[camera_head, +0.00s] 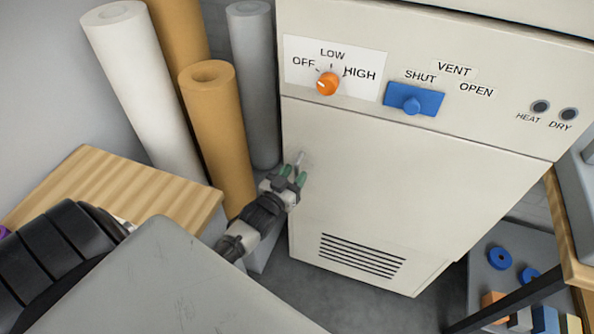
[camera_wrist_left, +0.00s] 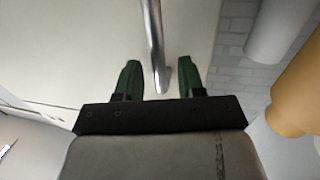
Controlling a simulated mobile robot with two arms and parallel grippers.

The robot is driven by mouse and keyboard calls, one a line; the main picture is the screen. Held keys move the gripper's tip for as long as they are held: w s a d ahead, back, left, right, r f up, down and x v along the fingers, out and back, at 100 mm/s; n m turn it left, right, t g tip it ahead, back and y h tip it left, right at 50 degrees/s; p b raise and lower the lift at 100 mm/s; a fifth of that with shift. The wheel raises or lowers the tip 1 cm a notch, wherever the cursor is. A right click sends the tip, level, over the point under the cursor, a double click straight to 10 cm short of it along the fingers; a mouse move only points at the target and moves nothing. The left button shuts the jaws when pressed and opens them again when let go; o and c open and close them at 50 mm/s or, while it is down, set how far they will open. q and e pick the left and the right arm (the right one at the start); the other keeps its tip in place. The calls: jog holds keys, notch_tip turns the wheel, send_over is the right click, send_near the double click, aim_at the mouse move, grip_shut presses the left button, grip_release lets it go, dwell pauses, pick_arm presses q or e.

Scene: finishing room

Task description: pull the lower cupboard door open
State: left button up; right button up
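The lower cupboard door (camera_head: 400,190) is a cream panel below the control strip of the cabinet. It looks closed and flush, with a slotted vent (camera_head: 361,256) low on it. Its metal bar handle (camera_head: 300,158) is at the door's left edge, partly hidden by my gripper; it also shows in the left wrist view (camera_wrist_left: 153,40). My left gripper (camera_head: 293,176) is at the handle. In the left wrist view its green fingers (camera_wrist_left: 157,80) are apart, one on each side of the bar's near end, with gaps visible on both sides. My right gripper is not in view.
Tall rolls, white (camera_head: 140,90), tan (camera_head: 218,130) and grey (camera_head: 254,80), stand left of the cabinet. A wooden top (camera_head: 120,190) is at the left. A shelf (camera_head: 515,245) with blue rings and blocks stands at the right. Grey floor (camera_head: 350,300) is clear before the door.

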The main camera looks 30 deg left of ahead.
pick_arm(q)
jog(key=shift+w, duration=0.75)
grip_shut()
jog(key=shift+s, duration=0.1)
